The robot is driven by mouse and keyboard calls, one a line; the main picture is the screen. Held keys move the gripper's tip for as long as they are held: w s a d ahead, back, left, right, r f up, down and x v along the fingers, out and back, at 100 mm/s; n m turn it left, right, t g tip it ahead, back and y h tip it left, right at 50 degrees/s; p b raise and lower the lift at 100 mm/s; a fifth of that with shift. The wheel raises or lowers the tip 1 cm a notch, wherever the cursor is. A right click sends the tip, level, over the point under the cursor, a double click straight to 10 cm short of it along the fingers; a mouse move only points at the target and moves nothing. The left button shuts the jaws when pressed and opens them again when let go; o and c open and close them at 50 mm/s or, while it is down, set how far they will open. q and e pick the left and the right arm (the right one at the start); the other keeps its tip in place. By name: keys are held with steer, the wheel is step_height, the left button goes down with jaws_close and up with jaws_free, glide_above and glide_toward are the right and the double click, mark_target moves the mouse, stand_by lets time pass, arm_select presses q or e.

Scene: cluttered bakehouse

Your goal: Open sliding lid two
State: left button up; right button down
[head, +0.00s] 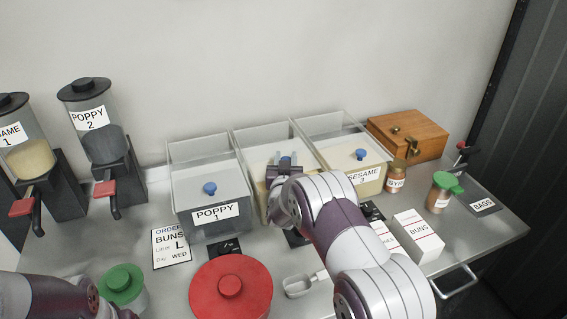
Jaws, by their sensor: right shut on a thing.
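Three clear-walled bins stand in a row on the counter. The middle bin (249,194) holds a pale filling, and its front and label are mostly hidden behind my right arm. My right gripper (285,168) is at the top of this bin, shut on the blue knob (286,159) of its lid. This knob sits slightly farther back than a line between the neighbouring knobs. I cannot tell how far the lid is open. My left arm enters at the bottom left corner; its gripper is out of view.
The POPPY 1 bin (214,215) is close on the left, the SESAME 3 bin (367,187) close on the right. A red-lidded tub (231,290) and scoop (299,286) are in front.

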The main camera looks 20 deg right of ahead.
steer(key=c, duration=0.8)
jaws_free()
steer(key=shift+r, duration=0.15)
steer(key=shift+s, duration=0.1)
steer(key=b+v, duration=0.2)
steer(key=v, duration=1)
steer(key=shift+s+a, duration=0.2)
steer(key=shift+a, duration=0.05)
